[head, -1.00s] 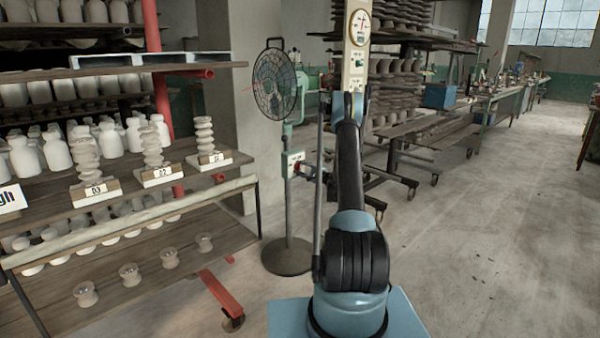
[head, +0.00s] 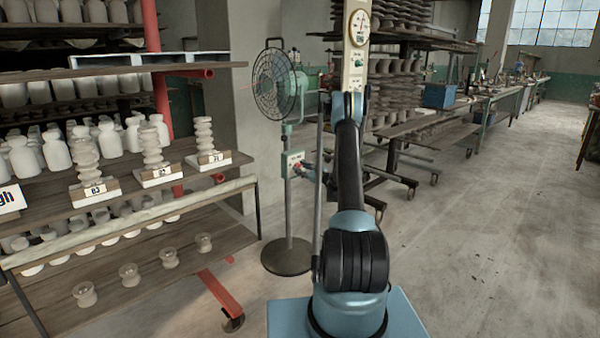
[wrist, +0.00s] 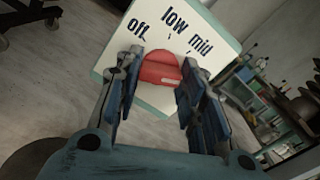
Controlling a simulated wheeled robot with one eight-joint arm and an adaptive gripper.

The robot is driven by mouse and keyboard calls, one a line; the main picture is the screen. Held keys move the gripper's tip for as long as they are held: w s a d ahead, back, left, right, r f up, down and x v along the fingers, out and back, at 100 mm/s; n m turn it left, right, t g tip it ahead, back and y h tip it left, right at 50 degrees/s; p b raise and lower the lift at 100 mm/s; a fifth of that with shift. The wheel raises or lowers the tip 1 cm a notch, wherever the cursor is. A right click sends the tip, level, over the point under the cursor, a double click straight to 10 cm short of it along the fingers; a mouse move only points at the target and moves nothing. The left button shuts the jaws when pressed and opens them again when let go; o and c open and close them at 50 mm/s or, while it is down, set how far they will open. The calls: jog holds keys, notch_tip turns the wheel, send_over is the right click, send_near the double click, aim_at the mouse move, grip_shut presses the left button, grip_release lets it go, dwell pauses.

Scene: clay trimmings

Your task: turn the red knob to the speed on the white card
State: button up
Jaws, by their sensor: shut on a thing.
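The red knob (wrist: 160,66) sits on a pale control plate (wrist: 206,32) marked "off", "low" and "mid" in the wrist view. The plate looks tilted there. My gripper (wrist: 160,78) is shut on the knob, one finger on each side. I cannot tell clearly which word the knob points to. In the head view the control box (head: 292,160) is on the stand of the fan (head: 277,84), with my gripper (head: 303,168) at its right side. A white card (head: 9,198) at the left edge shows only "gh"; the rest is cut off.
A shelf rack (head: 130,235) with pale pots and numbered stacks stands left of the fan. A trolley (head: 415,130) and workbenches are behind to the right. The floor (head: 480,240) at right is clear.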

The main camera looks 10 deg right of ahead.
jog(key=shift+a+m, duration=0.1)
jog(key=shift+m, duration=0.2)
dwell(0.4)
jog(key=o, duration=1)
jog(key=shift+f, duration=0.1)
jog(key=shift+o, duration=0.2)
jog(key=v, duration=1.2)
